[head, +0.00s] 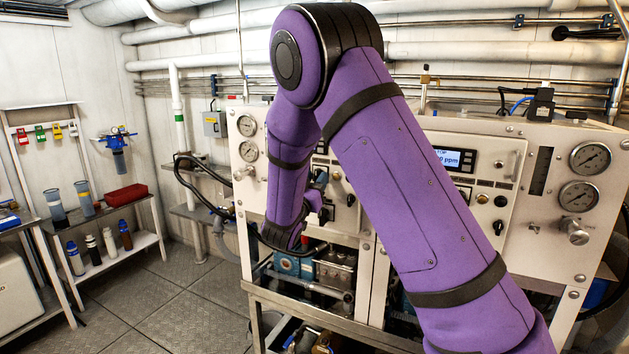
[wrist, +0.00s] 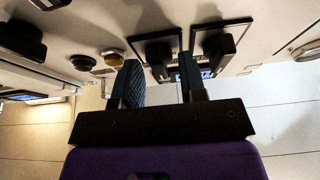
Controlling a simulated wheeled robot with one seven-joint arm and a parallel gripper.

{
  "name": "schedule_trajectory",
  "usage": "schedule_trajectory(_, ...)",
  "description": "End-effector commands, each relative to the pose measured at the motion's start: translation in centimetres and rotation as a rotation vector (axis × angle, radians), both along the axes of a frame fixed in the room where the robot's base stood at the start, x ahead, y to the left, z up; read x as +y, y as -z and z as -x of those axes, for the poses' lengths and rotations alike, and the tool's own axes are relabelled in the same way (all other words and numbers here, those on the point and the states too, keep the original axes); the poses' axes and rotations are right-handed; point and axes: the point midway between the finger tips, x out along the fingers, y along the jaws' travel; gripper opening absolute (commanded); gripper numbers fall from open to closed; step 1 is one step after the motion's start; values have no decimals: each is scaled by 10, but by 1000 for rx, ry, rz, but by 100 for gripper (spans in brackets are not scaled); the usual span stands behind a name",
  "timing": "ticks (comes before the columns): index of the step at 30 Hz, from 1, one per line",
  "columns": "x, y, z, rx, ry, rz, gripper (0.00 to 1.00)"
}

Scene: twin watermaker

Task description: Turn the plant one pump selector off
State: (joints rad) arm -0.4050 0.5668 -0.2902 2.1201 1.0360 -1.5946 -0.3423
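My purple arm reaches to the left-hand panel (head: 247,185), with my gripper (head: 322,198) close to its front. In the wrist view my gripper (wrist: 160,80) has its two fingers apart. Two black selector knobs on square dark plates show there: a left one (wrist: 158,52) and a right one (wrist: 217,45). The left knob lies in line with the gap between the fingers; I cannot tell whether they touch it. In the head view a black knob (head: 350,200) shows just right of my gripper. Labels are not readable, so I cannot tell which selector is the pump's.
The right-hand panel has a display (head: 453,158), a black knob (head: 498,228) and gauges (head: 590,158). Pumps and pipes (head: 335,272) sit below the left panel. Shelves with bottles (head: 92,250) stand at the left wall. The floor (head: 160,300) between is clear.

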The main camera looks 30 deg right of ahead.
Motion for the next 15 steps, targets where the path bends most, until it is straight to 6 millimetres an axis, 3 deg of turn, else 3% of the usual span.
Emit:
schedule_trajectory(3,0,0,0,0,0,0,38)
schedule_trajectory(8,0,0,0,0,0,0,2)
schedule_trajectory(15,0,0,0,3,1,2,0)
